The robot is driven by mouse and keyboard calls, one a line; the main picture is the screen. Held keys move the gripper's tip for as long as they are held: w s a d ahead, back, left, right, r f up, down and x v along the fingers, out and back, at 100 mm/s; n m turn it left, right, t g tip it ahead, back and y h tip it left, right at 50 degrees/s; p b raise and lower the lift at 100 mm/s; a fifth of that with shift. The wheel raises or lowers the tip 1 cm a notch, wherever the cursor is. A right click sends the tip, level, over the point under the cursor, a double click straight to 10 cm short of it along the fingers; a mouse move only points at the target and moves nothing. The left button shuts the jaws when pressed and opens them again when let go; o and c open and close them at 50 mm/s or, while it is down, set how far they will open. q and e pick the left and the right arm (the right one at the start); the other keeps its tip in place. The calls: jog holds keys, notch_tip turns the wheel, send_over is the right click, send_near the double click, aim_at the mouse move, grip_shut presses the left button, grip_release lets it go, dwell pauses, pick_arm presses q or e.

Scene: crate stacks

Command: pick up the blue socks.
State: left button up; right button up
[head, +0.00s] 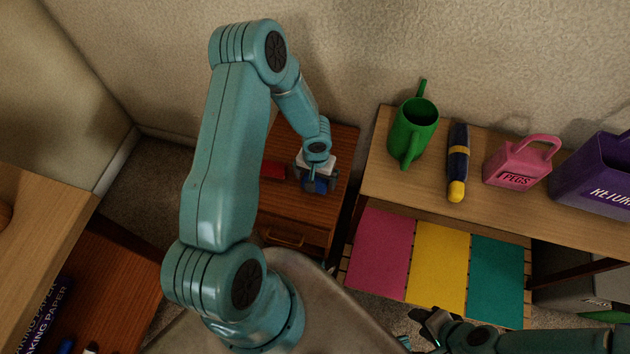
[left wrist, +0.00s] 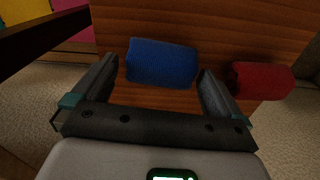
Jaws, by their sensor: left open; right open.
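The blue socks (left wrist: 161,63) are a rolled blue bundle on a small wooden cabinet. In the left wrist view they lie between the tips of my left gripper (left wrist: 160,82), which is open; I cannot tell if the fingers touch them. In the head view the blue socks (head: 319,186) are partly hidden under my left gripper (head: 316,182), which reaches down over the cabinet top. My right gripper (head: 425,325) is open at the bottom of the head view, far from the socks.
A red roll (left wrist: 262,80) lies on the cabinet (head: 290,215) beside the socks. A shelf (head: 375,190) to the right holds a green watering can (head: 413,130), a blue and yellow torch (head: 458,165), a pink PEGS container (head: 515,165) and a purple box (head: 595,180).

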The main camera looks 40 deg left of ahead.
pick_arm(q)
jog(key=shift+f, duration=0.7)
jog(key=c, duration=0.8)
jog(key=shift+c, duration=0.2)
jog(key=shift+r, duration=0.1)
